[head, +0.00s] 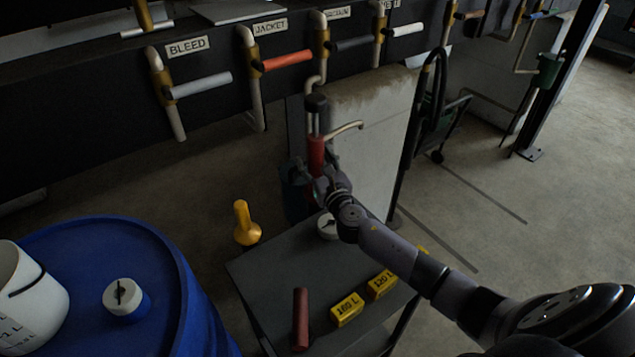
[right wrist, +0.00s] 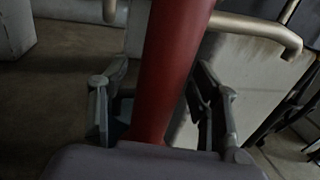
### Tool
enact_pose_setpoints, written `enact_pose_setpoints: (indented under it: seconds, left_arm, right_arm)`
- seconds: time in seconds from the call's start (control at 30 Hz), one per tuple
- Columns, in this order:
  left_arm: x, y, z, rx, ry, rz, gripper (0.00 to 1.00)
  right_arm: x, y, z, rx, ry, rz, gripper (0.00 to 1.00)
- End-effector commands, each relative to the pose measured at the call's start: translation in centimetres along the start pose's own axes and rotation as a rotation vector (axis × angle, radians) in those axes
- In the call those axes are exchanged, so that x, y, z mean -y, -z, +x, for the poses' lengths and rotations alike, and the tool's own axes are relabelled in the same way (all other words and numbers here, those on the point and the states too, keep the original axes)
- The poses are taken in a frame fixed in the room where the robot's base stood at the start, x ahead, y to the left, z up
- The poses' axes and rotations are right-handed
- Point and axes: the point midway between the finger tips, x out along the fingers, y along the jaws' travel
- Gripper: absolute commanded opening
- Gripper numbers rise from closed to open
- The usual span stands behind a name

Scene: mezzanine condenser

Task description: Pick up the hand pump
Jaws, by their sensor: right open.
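The hand pump (head: 316,152) stands upright beyond the far edge of the grey table, with a red barrel, a dark top and a pale curved spout pointing right. My right gripper (head: 321,188) is at the lower part of the red barrel. In the right wrist view, the red barrel (right wrist: 175,65) runs between the two spread fingers of the right gripper (right wrist: 160,108). Gaps show on both sides, so the fingers are around it but not closed on it. The pump's lower end is hidden behind my gripper. My left gripper is not in view.
The grey table (head: 265,280) holds a dark red cylinder (head: 300,318), yellow labelled blocks (head: 347,310) and a white round piece (head: 327,226). A yellow funnel-like object (head: 244,224) is near its left corner. A blue drum (head: 165,290) stands left; labelled pipe levers (head: 200,85) are behind.

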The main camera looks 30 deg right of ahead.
Motion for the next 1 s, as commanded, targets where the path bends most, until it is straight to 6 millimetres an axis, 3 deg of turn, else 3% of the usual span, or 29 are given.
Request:
enact_pose_setpoints:
  seconds: [0.87, 1.0]
  left_arm:
    - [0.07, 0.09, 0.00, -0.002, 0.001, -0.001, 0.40]
    - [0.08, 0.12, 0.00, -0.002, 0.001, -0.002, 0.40]
  right_arm:
    - [0.03, -0.03, -0.03, 0.001, 0.000, 0.000, 0.00]
    - [0.02, -0.02, -0.03, 0.000, 0.000, 0.000, 0.00]
